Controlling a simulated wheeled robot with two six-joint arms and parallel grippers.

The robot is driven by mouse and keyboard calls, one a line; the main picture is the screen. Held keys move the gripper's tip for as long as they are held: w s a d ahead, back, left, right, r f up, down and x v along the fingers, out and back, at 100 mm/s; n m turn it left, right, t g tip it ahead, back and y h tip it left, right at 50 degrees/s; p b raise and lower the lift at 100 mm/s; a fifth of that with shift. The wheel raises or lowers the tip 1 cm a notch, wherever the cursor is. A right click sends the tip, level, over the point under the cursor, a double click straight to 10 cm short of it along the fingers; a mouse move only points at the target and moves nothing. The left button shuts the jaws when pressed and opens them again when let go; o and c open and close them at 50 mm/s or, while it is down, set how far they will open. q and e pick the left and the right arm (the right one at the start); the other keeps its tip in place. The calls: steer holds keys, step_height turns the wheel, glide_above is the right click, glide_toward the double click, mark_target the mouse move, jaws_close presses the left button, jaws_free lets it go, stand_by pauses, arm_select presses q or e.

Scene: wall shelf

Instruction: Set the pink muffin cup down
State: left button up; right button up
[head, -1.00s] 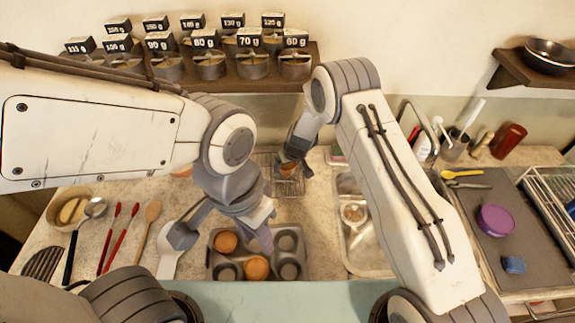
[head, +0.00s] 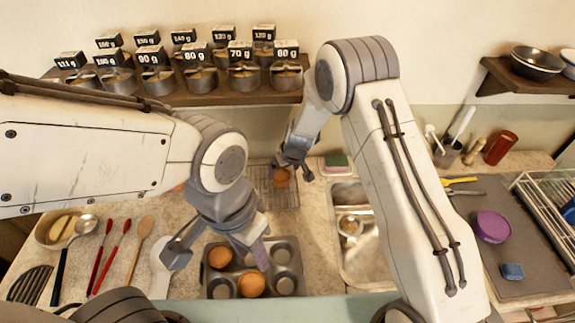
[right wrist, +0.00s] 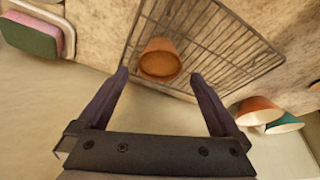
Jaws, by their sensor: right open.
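A muffin in its cup, orange-brown in this light, stands on the wire rack (right wrist: 215,35). I see the cup (right wrist: 158,62) in the right wrist view and the muffin (head: 282,178) in the head view. No cup looks clearly pink. My right gripper (right wrist: 160,78) is open, with one fingertip to each side of the cup's near end and gaps between. It also shows above the rack in the head view (head: 293,167).
The muffin tin holds two muffins; its other visible wells look empty. An orange cup (right wrist: 258,108) and a green cup (right wrist: 284,124) lie near the rack. A green and pink sponge (head: 336,160) lies right of it, by the sink (head: 365,262). Weight tins line the shelf (head: 200,98) above.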

steer(key=v, duration=0.5)
steer(key=shift+r, duration=0.1)
steer(key=shift+d+r, duration=0.1)
steer(key=shift+d, duration=0.05)
steer(key=s+d+r+m+g+h, duration=0.1)
steer(key=s+d+r+m, duration=0.1)
steer(key=s+d+r, duration=0.4)
steer(key=s+d+r+m, duration=0.1)
steer(key=s+d, duration=0.4)
steer(key=s, duration=0.3)
steer(key=s+d+r+m+g+h, duration=0.1)
steer(key=s+d+r+m, duration=0.1)
steer(key=s+d+r, duration=0.45)
steer(key=s+a+f+n+g+b, duration=0.1)
steer(key=s+a+f+n+b, duration=0.1)
steer(key=s+a, duration=0.5)
steer(key=s+a+f+n+g+y+b, duration=0.1)
steer(key=s+a+f+n+b, duration=0.1)
steer(key=s+a+n+b, duration=0.3)
steer(key=s+a+b, duration=0.1)
steer(key=s+a, duration=0.1)
steer(key=a, duration=0.1)
steer(key=shift+s+a+f, duration=0.2)
steer(key=shift+s+f, duration=0.1)
steer(key=shift+f, duration=0.1)
